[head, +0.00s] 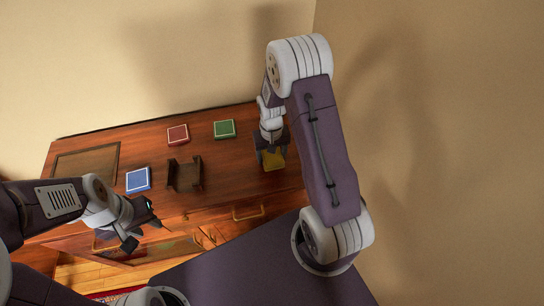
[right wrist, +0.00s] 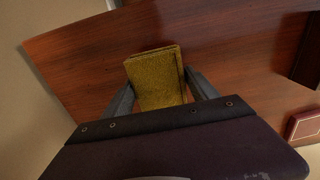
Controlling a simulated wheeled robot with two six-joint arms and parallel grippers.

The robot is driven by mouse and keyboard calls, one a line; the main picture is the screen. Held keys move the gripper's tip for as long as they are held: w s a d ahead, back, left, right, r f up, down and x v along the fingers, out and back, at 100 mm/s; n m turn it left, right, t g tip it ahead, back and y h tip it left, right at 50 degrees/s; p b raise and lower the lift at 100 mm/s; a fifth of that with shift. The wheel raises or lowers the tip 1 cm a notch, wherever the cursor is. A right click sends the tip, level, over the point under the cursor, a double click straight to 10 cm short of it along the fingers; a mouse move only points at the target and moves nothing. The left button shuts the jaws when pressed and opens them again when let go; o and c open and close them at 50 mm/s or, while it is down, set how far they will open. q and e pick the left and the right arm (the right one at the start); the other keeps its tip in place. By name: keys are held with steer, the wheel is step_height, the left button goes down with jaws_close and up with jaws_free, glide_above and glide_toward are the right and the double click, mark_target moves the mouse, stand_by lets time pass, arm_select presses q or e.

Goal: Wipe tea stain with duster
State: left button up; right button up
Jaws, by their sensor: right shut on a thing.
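A mustard-yellow folded pad, which looks like the duster (right wrist: 156,80), is between the two fingers of my right gripper (right wrist: 158,88). The gripper is shut on it. In the head view the duster (head: 273,160) shows under my right gripper (head: 270,150) at the right end of the wooden desk top (head: 222,158). I cannot tell if it touches the wood. My left gripper (head: 146,226) is empty in front of the desk's front edge, its fingers apart. I make out no tea stain; the duster or my right arm may hide it.
On the desk are a red box (head: 178,135), a green box (head: 224,129), a blue box (head: 138,180), a dark wooden holder (head: 186,175) and a brown panel (head: 86,164). Walls stand behind and at the right. Bare wood lies between the holder and the duster.

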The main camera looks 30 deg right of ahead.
steer(key=shift+a+r+p, duration=0.15)
steer(key=shift+r+p, duration=0.2)
steer(key=shift+r, duration=0.25)
steer(key=shift+a+r+p, duration=0.15)
steer(key=shift+r+p, duration=0.15)
steer(key=shift+r, duration=0.25)
steer(key=shift+d+r+p, duration=0.2)
steer(key=shift+r+p, duration=1.15)
steer(key=shift+r, duration=0.05)
steer(key=shift+a+r, duration=0.1)
steer(key=shift+r, duration=0.15)
steer(key=shift+f, duration=0.1)
